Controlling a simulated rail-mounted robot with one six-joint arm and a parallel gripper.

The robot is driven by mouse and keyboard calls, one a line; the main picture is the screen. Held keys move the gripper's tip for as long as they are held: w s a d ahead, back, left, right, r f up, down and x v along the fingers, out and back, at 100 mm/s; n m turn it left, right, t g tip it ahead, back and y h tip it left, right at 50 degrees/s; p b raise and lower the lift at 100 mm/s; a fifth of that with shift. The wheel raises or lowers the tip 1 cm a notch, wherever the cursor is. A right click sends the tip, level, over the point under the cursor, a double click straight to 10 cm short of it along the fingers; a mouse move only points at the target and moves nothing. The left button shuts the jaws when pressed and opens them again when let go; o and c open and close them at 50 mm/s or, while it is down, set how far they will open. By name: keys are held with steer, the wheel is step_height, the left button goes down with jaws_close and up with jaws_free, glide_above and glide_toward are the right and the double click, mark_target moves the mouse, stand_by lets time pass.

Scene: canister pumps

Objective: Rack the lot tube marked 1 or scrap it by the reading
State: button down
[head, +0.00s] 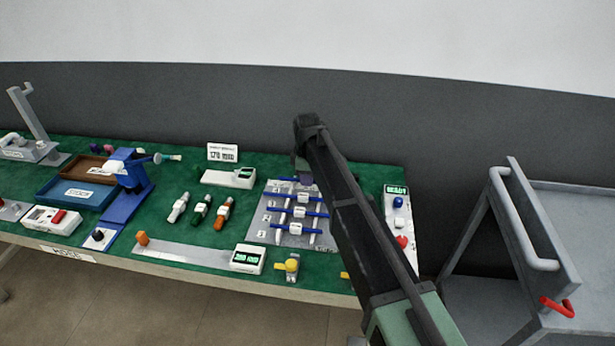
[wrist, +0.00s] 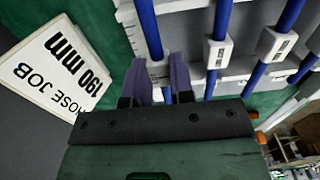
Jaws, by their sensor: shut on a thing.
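My gripper (wrist: 166,75) is shut on the white collar (wrist: 159,70) of a blue tube (wrist: 150,28); its purple fingers are on either side of it. This tube is at the far end of the grey rack plate (head: 262,222), nearest the wall. The mark on its collar cannot be read. Other blue tubes with white collars lie in a row on the plate, such as a middle one (head: 299,212) and a near one (head: 295,229). In the head view my gripper (head: 303,172) is partly hidden by my arm. Whether the held tube touches the plate is unclear.
A card (wrist: 52,70) reads "HOSE JOB 190 mm". A measuring rail (head: 185,252) ends in a display box (head: 247,259) with blurred digits. A white panel (head: 399,228) stands right of the plate. Three bottle-like parts and trays lie left. A grey cart (head: 565,240) stands right.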

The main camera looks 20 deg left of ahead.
steer(key=shift+f, duration=0.15)
steer(key=shift+f+b, duration=0.6)
steer(key=shift+b, duration=0.1)
steer(key=c, duration=0.9)
jaws_free()
step_height(320, 180, up, 11)
steer(key=p, duration=1.1)
steer(key=shift+f, duration=0.1)
